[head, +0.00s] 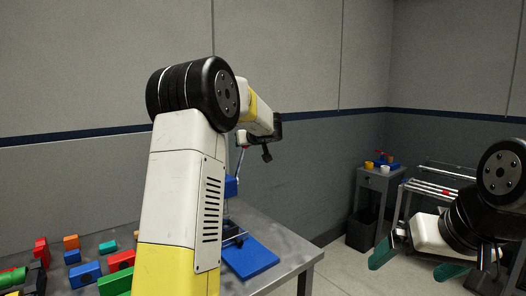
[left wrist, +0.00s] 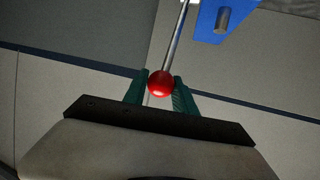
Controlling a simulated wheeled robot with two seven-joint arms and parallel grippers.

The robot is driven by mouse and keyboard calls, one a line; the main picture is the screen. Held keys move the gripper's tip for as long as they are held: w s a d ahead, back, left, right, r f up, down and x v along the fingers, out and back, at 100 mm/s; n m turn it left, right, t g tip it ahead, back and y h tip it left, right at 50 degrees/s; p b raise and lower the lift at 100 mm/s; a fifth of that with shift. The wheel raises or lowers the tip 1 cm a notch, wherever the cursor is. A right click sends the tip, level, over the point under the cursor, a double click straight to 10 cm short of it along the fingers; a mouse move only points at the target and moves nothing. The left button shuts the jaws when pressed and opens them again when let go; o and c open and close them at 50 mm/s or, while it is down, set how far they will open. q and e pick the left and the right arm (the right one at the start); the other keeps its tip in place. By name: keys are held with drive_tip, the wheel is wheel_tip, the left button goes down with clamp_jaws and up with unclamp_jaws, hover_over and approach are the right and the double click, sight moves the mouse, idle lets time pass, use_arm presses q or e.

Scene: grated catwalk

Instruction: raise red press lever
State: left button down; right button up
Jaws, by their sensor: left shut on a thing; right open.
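The red ball knob (left wrist: 160,84) of the press lever sits between the green fingers of my left gripper (left wrist: 160,92), which is shut on it in the left wrist view. The lever's silver rod (left wrist: 175,40) runs from the knob up to the blue press body (left wrist: 211,22). My right gripper (head: 410,270) is open and empty at the lower right, away from the press.
The grey metal bench (head: 285,243) holds several coloured blocks at the left, including a blue one (head: 84,273). A small grey cabinet (head: 379,182) with small items on top stands at the right by the wall, beside a dark bin (head: 361,230). Open floor lies right of the bench.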

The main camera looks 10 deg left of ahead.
use_arm(q)
drive_tip(key=shift+w+a+r, duration=0.3)
drive_tip(key=shift+w+a, duration=0.2)
drive_tip(key=shift+a, duration=0.35)
drive_tip(key=shift+f, duration=0.1)
drive_tip(key=c, duration=1)
unclamp_jaws()
drive_tip(key=shift+c, duration=0.2)
drive_tip(key=shift+s+d, duration=0.15)
drive_tip(key=shift+d, duration=0.05)
drive_tip(key=v, duration=0.7)
drive_tip(key=shift+r, duration=0.2)
drive_tip(key=shift+s, duration=0.1)
